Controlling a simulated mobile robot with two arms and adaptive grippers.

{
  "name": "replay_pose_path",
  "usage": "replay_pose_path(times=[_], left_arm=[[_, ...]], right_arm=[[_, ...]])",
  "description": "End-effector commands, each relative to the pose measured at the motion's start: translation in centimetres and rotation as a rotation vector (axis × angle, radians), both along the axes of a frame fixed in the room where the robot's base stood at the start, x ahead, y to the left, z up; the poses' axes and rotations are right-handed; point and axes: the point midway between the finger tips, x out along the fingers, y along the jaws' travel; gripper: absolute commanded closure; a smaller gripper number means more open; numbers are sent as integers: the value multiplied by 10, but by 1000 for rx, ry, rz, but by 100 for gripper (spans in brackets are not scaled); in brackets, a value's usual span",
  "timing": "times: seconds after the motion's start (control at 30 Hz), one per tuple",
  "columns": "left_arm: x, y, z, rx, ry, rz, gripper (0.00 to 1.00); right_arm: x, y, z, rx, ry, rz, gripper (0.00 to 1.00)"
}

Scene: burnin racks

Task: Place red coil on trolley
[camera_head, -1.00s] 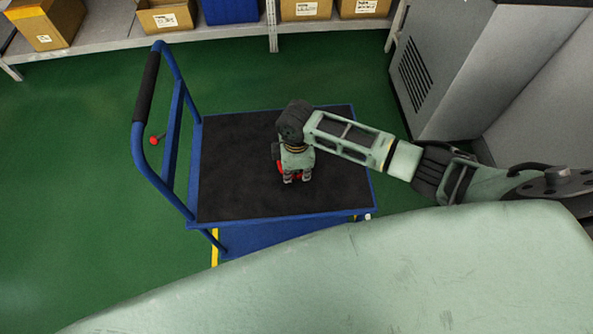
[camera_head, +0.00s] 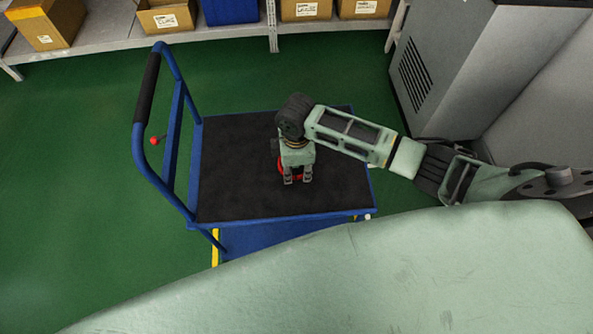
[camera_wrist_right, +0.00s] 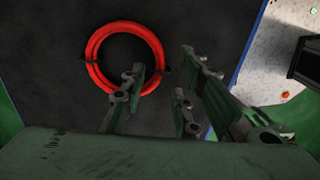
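The red coil (camera_wrist_right: 90,58) is a ring lying flat on the black deck of the blue trolley (camera_head: 235,170). In the head view only bits of the coil (camera_head: 281,169) show, as my right gripper (camera_head: 298,181) hides most of it. In the right wrist view the fingers of that gripper (camera_wrist_right: 162,68) are spread apart. One finger overlaps the coil's lower right edge in the picture; the other stands clear to its right. I cannot tell whether the near finger touches the coil. My left gripper is not in view.
The trolley's push handle (camera_head: 149,90) rises at the deck's left side. A shelf (camera_head: 110,42) with cardboard boxes runs along the back. A grey cabinet (camera_head: 450,75) stands at the right. The green floor is open at the left.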

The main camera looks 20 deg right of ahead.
Motion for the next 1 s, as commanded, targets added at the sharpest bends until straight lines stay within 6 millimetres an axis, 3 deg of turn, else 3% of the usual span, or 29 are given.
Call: replay_pose_path(times=[0.2, 0.43, 0.6, 1.0], left_arm=[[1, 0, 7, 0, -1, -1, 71], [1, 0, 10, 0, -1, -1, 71], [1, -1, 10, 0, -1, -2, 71], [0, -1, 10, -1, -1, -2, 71]], right_arm=[[1, 0, 52, 1, -5, 1, 72], [1, 0, 88, 0, -3, 1, 72], [0, 0, 98, 0, 0, 1, 72], [0, 0, 99, 0, 0, 1, 72]])
